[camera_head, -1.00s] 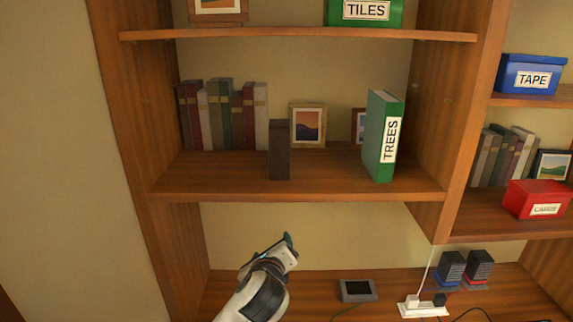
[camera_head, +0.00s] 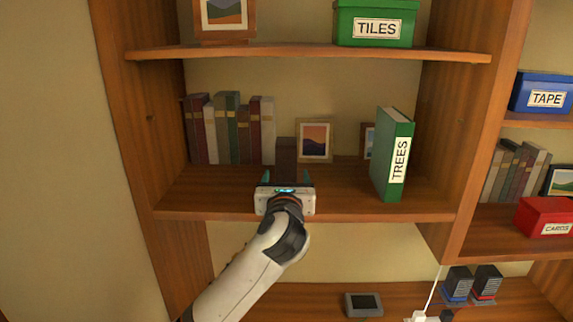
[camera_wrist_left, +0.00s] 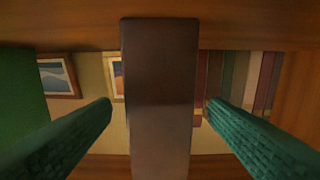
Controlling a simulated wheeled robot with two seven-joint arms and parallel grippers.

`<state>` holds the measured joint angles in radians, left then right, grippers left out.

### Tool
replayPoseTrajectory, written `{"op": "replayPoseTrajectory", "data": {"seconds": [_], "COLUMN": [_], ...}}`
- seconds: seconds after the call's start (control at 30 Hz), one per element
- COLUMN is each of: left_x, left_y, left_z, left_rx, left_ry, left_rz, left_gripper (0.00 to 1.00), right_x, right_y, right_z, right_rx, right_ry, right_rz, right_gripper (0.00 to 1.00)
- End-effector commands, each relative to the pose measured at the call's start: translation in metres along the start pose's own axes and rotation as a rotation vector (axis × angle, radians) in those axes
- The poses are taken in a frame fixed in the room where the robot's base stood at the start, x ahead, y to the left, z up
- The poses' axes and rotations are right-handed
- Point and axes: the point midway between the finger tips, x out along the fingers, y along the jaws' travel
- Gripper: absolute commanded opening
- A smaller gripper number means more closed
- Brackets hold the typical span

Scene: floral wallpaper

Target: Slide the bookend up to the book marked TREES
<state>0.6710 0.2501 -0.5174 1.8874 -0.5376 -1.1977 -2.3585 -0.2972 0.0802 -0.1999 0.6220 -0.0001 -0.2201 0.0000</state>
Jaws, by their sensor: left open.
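The bookend is a dark brown upright block (camera_head: 286,152) standing on the middle shelf, left of centre. In the left wrist view the bookend (camera_wrist_left: 160,75) stands between my two teal fingers. The green book marked TREES (camera_head: 393,160) stands upright at the right of the same shelf, apart from the bookend. Its green side shows at the left edge of the left wrist view (camera_wrist_left: 18,110). My left gripper (camera_head: 286,177) is open in front of the bookend, its fingers spread to either side, with a gap on each side in the wrist view. The bookend's lower part is hidden behind the gripper.
A row of books (camera_head: 228,130) stands left of the bookend. A framed picture (camera_head: 315,142) stands behind, just right of it, and another (camera_head: 368,140) is partly hidden behind TREES. The shelf front (camera_head: 350,190) between bookend and TREES is clear. The upper shelf (camera_head: 310,52) is overhead.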

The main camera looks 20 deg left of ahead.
Motion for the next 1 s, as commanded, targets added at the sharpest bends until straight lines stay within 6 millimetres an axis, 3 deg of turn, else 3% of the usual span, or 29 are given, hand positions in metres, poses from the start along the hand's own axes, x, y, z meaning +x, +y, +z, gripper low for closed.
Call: {"op": "replayPoseTrajectory", "data": {"seconds": [0.13, 0.3, 0.73, 1.0], "left_x": [0.027, 0.047, 0.056, 0.056], "left_y": [0.0, 0.0, 0.0, 0.0], "left_z": [-0.002, -0.001, 0.001, 0.001], "left_rx": [-0.001, -0.002, -0.002, -0.002], "left_ry": [-0.004, -0.002, -0.001, -0.001], "left_rz": [-0.003, -0.001, 0.0, 0.0], "left_gripper": [0.69, 0.69, 0.69, 0.25], "right_x": [-0.012, -0.017, -0.018, -0.018], "right_y": [0.002, 0.001, 0.0, 0.0], "right_z": [-0.01, -0.006, -0.001, -0.001], "right_rx": [0.0, 0.0, 0.0, 0.0], "right_ry": [0.016, 0.011, 0.003, 0.003], "right_rz": [0.003, 0.002, 0.001, 0.001], "right_gripper": [0.58, 0.58, 0.58, 0.58]}}
